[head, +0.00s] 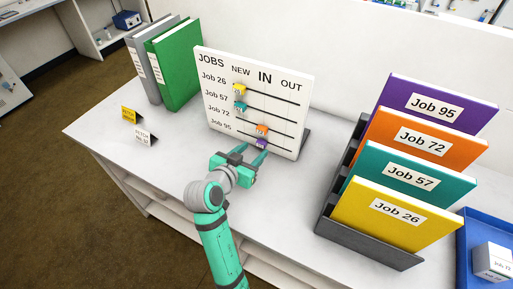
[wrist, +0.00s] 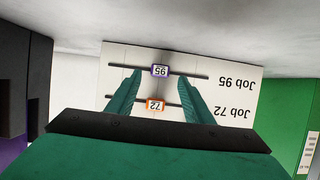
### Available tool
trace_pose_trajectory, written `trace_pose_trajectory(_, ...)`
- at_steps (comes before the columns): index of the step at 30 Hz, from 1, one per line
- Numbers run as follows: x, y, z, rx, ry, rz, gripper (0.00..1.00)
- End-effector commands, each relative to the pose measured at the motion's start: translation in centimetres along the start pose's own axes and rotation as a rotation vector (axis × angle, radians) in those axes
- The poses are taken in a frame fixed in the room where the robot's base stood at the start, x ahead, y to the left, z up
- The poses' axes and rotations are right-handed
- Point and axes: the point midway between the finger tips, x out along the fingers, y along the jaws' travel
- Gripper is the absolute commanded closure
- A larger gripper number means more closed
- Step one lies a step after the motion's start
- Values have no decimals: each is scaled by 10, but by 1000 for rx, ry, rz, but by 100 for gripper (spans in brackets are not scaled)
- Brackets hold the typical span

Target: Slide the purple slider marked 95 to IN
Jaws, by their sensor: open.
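The purple slider marked 95 (head: 261,143) sits on the lowest slot of the white JOBS board (head: 222,118), about mid-slot, below the IN heading. In the wrist view, which is upside down, the purple slider (wrist: 160,70) shows between my fingertips, with a visible gap on each side. My gripper (head: 258,151) is open in front of the board's lower part; its two teal fingers (wrist: 160,75) point at the board. The head view partly hides the slider's lower edge behind the fingers.
The orange slider 72 (head: 262,130) is on the slot just above, also near the middle. Yellow (head: 239,89) and teal (head: 240,106) sliders sit under NEW. Upright binders (head: 172,65) stand left; a dark rack (head: 360,235) of job folders stands right. The counter before the board is clear.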

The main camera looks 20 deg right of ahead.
Motion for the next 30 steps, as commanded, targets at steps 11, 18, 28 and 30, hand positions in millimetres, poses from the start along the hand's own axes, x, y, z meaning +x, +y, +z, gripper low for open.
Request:
trace_pose_trajectory(11, -61, -1, 0, -1, 0, -2, 53)
trace_pose_trajectory(18, -70, 0, 0, -1, -1, -1, 53)
trace_pose_trajectory(28, -69, 0, 0, -1, -1, 0, 53)
trace_pose_trajectory(30, -69, 0, 1, -1, -1, 0, 53)
